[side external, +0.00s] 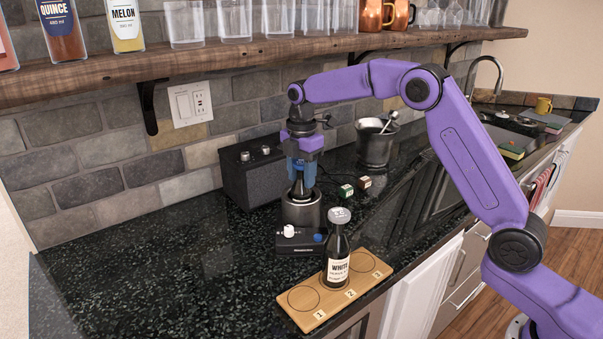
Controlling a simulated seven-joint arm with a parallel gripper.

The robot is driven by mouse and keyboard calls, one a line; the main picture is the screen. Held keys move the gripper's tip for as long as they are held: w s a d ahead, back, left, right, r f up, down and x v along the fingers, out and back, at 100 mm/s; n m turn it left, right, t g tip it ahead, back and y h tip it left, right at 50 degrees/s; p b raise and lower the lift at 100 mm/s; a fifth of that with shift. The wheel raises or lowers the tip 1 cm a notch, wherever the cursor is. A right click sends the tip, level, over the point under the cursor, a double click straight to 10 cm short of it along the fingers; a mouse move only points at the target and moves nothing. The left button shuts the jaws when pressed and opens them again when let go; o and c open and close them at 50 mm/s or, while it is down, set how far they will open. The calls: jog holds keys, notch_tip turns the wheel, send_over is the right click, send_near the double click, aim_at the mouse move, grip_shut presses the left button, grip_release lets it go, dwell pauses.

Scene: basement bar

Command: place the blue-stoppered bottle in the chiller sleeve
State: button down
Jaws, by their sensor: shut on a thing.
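My gripper (301,166) points straight down near the back wall, shut on the neck end of a dark bottle (300,187). Blue shows between and around the fingers, and I cannot tell how much of it is the stopper. The chiller sleeve (301,212) is a grey metallic cylinder on the counter directly below my gripper. The bottle's shoulder shows at the sleeve's mouth and its lower part is hidden, apparently inside the sleeve. How deep it sits, and whether it touches the bottom, cannot be seen.
A dark bottle labelled WHITE with a grey stopper (337,250) stands on a wooden board (308,318) with numbered circles. A black control box (299,243) stands before the sleeve, a black speaker-like box (250,180) behind it. Small cubes (364,182) and a dark pot (375,146) stand right.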

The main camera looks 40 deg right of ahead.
jog(key=c, duration=0.6)
grip_release()
jog(key=shift+f, duration=0.1)
notch_tip(320, 180, up, 12)
jog(key=shift+f, duration=0.1)
jog(key=shift+r, duration=0.25)
